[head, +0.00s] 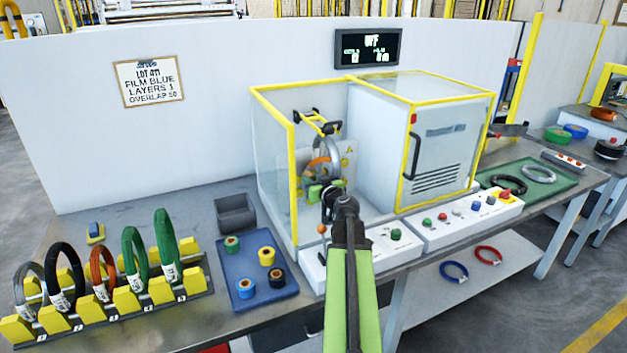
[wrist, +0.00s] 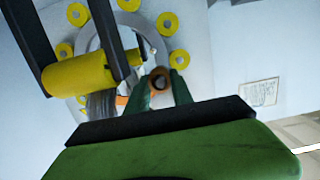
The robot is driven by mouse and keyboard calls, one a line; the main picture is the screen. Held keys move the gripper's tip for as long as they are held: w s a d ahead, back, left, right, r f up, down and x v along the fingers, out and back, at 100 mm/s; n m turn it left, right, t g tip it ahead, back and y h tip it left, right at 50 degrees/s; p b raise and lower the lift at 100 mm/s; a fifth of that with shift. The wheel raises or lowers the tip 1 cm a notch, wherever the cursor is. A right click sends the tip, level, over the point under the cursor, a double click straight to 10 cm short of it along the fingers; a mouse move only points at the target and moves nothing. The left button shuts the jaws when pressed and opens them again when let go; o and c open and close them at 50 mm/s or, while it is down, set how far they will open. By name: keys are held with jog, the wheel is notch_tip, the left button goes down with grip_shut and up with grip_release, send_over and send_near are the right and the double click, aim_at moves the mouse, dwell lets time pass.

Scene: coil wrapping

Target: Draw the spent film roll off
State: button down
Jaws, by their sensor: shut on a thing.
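The spent film roll (wrist: 160,80) shows in the wrist view as a small, nearly bare orange-brown core seen end-on. My gripper (wrist: 161,76) has its two dark green fingers shut on it, one on each side. In the head view my gripper (head: 328,190) reaches through the open front of the yellow-framed wrapping machine (head: 294,175), at the lower part of its ring (head: 334,150). The grey ring (wrist: 93,42) also shows in the wrist view, close behind the roll. I cannot tell whether the roll is still on its spindle. The arm hides part of the ring's lower area.
A yellow roller on a black fork (wrist: 78,75) is close left of my fingers. A blue tray (head: 262,303) holds several film rolls, with a grey bin (head: 236,213) behind it. A rack of coils (head: 110,312) stands left. Control boxes (head: 455,222) line the bench front.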

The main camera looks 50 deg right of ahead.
jog(key=c, duration=1.8)
grip_release()
grip_shut()
jog(key=shift+s, duration=0.2)
jog(key=f+v, duration=0.1)
jog(key=v, duration=0.5)
jog(key=shift+s+a, duration=0.2)
jog(key=shift+s, duration=0.1)
